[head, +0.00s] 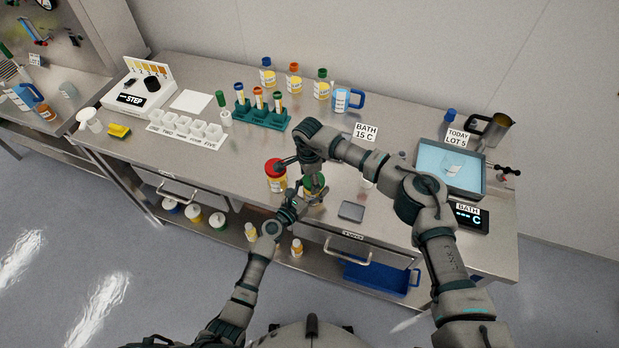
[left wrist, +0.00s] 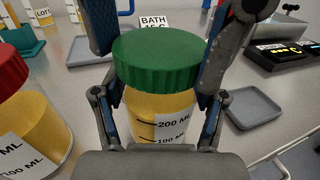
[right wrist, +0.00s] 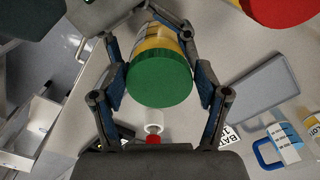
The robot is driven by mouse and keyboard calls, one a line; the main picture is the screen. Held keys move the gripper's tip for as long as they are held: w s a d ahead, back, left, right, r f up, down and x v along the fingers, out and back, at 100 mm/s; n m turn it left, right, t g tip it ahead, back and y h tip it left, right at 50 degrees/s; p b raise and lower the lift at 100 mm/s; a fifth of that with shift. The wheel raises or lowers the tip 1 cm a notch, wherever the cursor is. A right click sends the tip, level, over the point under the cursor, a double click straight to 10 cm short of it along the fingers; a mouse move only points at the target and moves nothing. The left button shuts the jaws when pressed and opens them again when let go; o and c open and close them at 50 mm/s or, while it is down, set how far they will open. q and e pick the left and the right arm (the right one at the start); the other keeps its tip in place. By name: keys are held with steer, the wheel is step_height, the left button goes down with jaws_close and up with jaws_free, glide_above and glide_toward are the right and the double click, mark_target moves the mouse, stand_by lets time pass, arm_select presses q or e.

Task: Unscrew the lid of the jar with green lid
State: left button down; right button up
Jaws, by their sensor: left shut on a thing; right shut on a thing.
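The jar with the green lid stands at the front of the bench, mostly hidden by my grippers in the head view. The left wrist view shows its green lid (left wrist: 158,60) seated on the yellow-filled jar body (left wrist: 155,112). The right wrist view looks down on the lid (right wrist: 160,80). My left gripper (head: 298,198) is shut on the jar body from the front, one finger on each side. My right gripper (head: 313,178) comes from above and is shut around the lid. The exact finger contact is partly hidden.
A jar with a red lid (head: 275,170) stands close on the left. A small grey tray (head: 351,211) lies on the right. Farther off are a green tube rack (head: 262,119), a blue-handled jug (head: 342,100) and a water bath (head: 424,190). The bench front edge is close.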

steer(key=shift+r, duration=0.15)
steer(key=shift+r, duration=0.95)
steer(key=shift+r, duration=0.1)
steer(key=shift+r, duration=1.95)
arm_select(q)
jaws_free()
